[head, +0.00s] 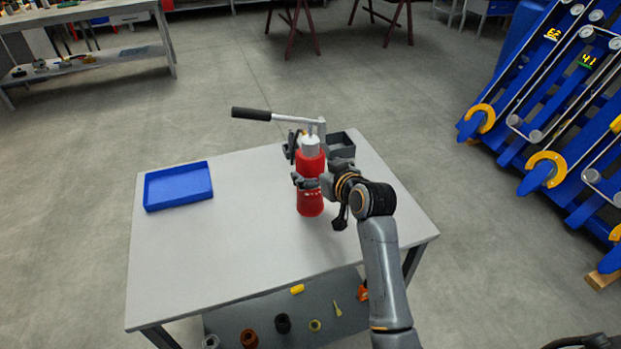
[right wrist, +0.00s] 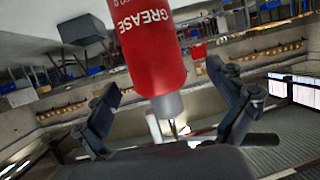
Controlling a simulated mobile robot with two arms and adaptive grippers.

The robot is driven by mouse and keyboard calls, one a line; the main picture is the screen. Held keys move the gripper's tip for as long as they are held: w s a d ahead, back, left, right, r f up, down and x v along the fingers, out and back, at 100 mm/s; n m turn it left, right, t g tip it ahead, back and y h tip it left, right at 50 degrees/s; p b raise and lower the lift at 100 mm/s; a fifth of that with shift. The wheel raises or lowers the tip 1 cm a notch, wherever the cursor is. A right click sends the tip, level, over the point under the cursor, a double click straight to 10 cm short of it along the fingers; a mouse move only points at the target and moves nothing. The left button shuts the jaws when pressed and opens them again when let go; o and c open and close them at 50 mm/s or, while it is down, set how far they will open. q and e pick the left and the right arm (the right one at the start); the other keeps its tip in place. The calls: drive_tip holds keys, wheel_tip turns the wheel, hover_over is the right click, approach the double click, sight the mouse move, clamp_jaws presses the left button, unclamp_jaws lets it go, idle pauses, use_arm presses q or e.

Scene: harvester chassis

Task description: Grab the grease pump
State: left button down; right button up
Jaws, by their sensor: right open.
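The grease pump (head: 311,201) is a red cylinder with a grey-white top and a long lever with a black grip (head: 252,114). It stands upright on the grey table (head: 240,235). My right gripper (head: 313,182) is at the middle of its body, with a finger showing at the pump's left side. In the right wrist view, the pump (right wrist: 150,60) appears upside down with white "GREASE" lettering, between the spread fingers of the right gripper (right wrist: 148,48). The fingers are open; contact with the pump cannot be told. My left gripper is not in view.
A blue tray (head: 178,187) lies at the table's left. A dark grey bin (head: 341,145) stands behind the pump. A lower shelf (head: 265,315) holds several small parts. Blue machine frames (head: 560,100) stand at the right. The table's front left is clear.

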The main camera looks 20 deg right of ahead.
drive_tip(key=x, duration=0.5)
drive_tip(key=shift+w+d+r+p, duration=0.15)
drive_tip(key=shift+d+r+p, duration=0.05)
drive_tip(key=shift+d+p, duration=0.15)
drive_tip(key=c, duration=1.8)
drive_tip(key=shift+r, duration=0.35)
drive_tip(key=shift+c, duration=0.6)
drive_tip(key=shift+w+f, duration=0.1)
